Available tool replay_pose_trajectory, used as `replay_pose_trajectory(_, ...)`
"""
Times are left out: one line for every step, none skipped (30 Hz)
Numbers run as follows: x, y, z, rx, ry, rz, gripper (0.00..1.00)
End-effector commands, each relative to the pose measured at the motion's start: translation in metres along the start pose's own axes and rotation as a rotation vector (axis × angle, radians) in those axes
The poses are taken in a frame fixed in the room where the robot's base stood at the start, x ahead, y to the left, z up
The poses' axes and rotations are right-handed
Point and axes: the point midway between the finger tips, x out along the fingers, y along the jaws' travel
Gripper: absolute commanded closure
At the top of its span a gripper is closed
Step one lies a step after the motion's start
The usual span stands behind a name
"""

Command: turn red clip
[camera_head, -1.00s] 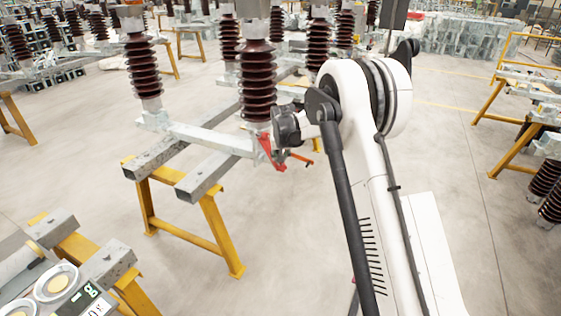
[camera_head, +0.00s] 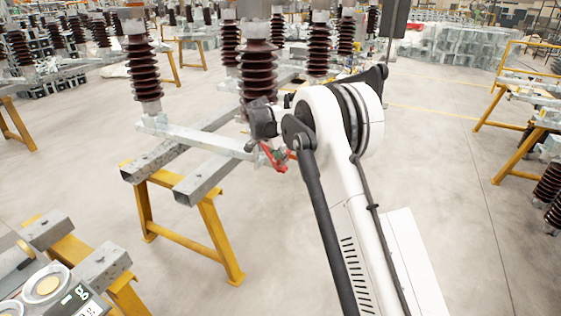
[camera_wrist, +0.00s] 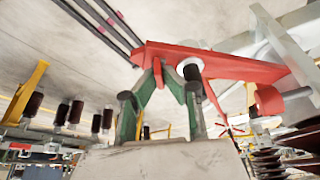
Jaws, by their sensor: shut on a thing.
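The red clip (camera_wrist: 222,66) is a long red lever across the upper middle of the wrist view. It also shows in the head view (camera_head: 270,154) as a small red piece at the foot of the middle brown insulator, by the end of the steel crossbar. My gripper (camera_wrist: 167,76) has green and grey fingers that rise from below and are shut on a red part of the clip at its left end. In the head view my wrist hides part of the insulator's foot, and the fingertips are too small to make out clearly.
The steel frame (camera_head: 196,137) rests on a yellow trestle (camera_head: 205,225). A brown ribbed insulator (camera_head: 143,75) stands to the left. A second yellow trestle (camera_head: 508,150) is at the right. The floor between them is clear.

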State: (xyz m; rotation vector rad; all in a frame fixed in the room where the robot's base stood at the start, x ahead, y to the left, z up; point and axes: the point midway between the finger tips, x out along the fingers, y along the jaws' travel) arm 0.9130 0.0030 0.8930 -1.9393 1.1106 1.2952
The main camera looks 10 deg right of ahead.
Motion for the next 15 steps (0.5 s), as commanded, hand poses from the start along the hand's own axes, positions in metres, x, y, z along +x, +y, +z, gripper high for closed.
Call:
replay_pose_trajectory(0.0008, -0.0011, 0.0006, 0.037, 0.0, 0.016, 1.0)
replay_pose_trajectory(0.0006, -0.0011, 0.0006, 0.061, 0.0, 0.026, 1.0)
replay_pose_trajectory(0.0003, -0.0014, 0.0003, 0.092, 0.001, 0.038, 1.0)
replay_pose_trajectory(0.0003, -0.0013, 0.0003, 0.114, 0.0, 0.048, 1.0)
replay_pose_trajectory(0.0004, -0.0014, 0.0003, 0.136, 0.0, 0.057, 1.0)
replay_pose_trajectory(0.0005, -0.0016, 0.0003, 0.163, 0.0, 0.067, 1.0)
replay_pose_trajectory(0.0003, -0.0016, 0.0003, 0.182, 0.0, 0.075, 1.0)
replay_pose_trajectory(0.0001, -0.0015, 0.0003, 0.201, 0.0, 0.084, 1.0)
replay_pose_trajectory(0.0, -0.0017, 0.0001, 0.225, 0.0, 0.092, 1.0)
replay_pose_trajectory(0.0, -0.0018, 0.0002, 0.241, 0.0, 0.099, 1.0)
replay_pose_trajectory(0.0002, -0.0017, 0.0002, 0.256, -0.001, 0.106, 1.0)
replay_pose_trajectory(0.0003, -0.0017, 0.0003, 0.275, -0.001, 0.114, 1.0)
replay_pose_trajectory(0.0003, -0.0018, 0.0002, 0.288, -0.001, 0.119, 1.0)
replay_pose_trajectory(0.0001, -0.0019, 0.0001, 0.3, -0.001, 0.123, 1.0)
replay_pose_trajectory(-0.0001, -0.0019, 0.0, 0.314, -0.001, 0.129, 1.0)
